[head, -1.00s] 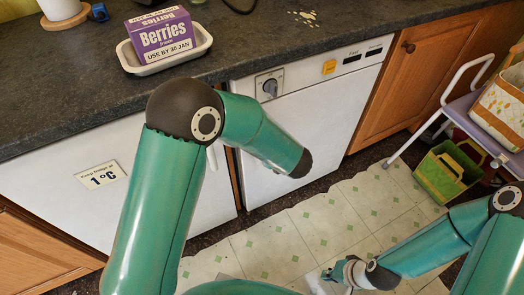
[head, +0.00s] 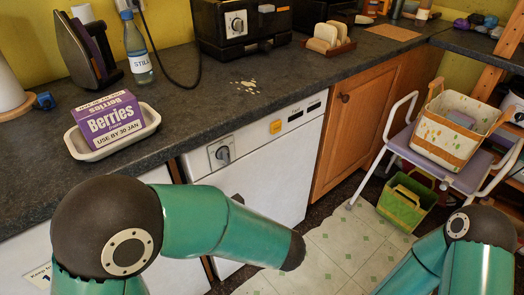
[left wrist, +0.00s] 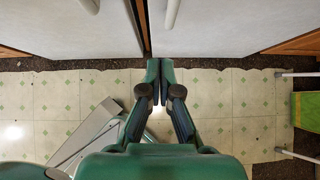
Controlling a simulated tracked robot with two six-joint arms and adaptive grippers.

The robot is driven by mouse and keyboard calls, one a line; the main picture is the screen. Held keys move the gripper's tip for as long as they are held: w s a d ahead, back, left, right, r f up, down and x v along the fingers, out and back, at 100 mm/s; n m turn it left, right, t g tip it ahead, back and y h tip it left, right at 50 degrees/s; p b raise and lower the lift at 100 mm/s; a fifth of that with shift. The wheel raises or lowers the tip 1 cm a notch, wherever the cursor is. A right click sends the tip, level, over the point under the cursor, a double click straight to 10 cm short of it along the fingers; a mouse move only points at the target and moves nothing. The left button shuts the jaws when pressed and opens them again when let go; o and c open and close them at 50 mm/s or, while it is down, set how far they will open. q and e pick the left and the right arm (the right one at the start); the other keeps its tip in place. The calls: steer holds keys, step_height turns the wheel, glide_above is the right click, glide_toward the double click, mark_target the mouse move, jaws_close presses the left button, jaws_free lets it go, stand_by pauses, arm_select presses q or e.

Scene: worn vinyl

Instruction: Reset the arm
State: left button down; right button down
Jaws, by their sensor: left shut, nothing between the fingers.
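My left arm (head: 215,225) reaches across the lower part of the head view, in front of the white appliance doors. Its gripper is hidden there. In the left wrist view my left gripper (left wrist: 160,84) points towards the gap between two white doors, above the floor. Its fingers are together with nothing between them. My right arm (head: 470,255) shows at the lower right of the head view, and its gripper is out of the picture.
The dark counter (head: 300,85) holds a purple berries box (head: 112,120) in a white tray (head: 155,118), a bottle (head: 137,55), an iron (head: 85,50) and a toaster (head: 245,25). A stool (head: 425,158) carrying a basket (head: 455,130) stands at right, near a green box (head: 404,205).

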arm_select(q)
steer(key=s+a+f+n+g+h, duration=0.1)
steer(key=s+f+n+g+h, duration=0.3)
steer(key=s+f+n, duration=0.65)
steer(key=s+a+f+n+g+h, duration=0.2)
steer(key=s+f+n+h, duration=0.4)
steer(key=f+n, duration=0.9)
step_height(320, 180, up, 19)
steer(key=n+p, duration=0.4)
steer(key=p, duration=1.2)
steer(key=shift+w+a+p, duration=0.15)
steer(key=shift+a+p, duration=0.15)
steer(key=shift+p, duration=0.1)
